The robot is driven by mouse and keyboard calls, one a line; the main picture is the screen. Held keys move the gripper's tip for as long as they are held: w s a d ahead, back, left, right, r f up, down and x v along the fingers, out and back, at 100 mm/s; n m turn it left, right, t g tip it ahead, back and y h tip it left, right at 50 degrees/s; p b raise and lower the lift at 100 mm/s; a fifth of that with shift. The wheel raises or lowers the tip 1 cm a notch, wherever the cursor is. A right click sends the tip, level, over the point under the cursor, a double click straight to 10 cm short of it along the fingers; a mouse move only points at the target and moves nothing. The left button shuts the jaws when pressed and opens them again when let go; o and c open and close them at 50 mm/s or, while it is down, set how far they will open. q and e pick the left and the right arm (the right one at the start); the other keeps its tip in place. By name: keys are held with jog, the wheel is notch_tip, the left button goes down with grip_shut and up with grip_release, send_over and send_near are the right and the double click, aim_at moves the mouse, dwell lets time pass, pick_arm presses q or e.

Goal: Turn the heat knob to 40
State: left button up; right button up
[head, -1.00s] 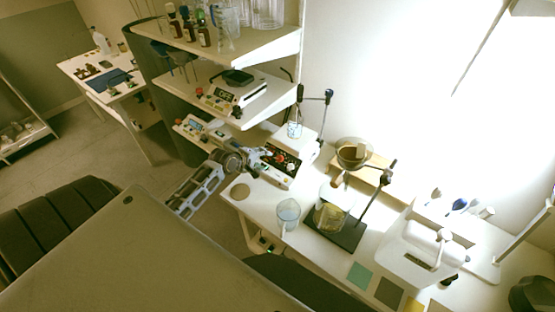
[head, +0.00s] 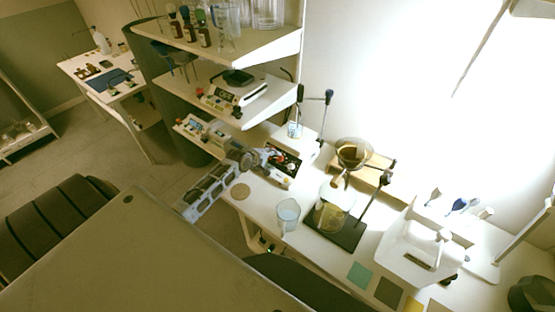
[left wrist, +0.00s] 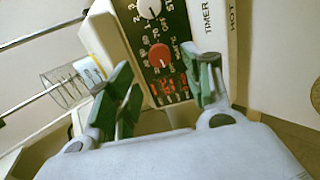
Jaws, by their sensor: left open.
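The hot plate stirrer (head: 284,161) stands on the bench beside the shelf unit, with a dark control panel. Which number the red knob points to is too small to tell. I cannot tell any contact. My right gripper is not in view.
A glass beaker (head: 294,130) stands on the stirrer's top. Shelves (head: 243,101) hang close above my left arm. A round tan disc (head: 240,191) lies at the bench edge.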

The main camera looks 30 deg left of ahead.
aim_at(279, 159)
pick_arm(q)
jog(key=shift+x, duration=3.05)
jog(key=shift+c, duration=0.2)
jog(key=c, duration=1)
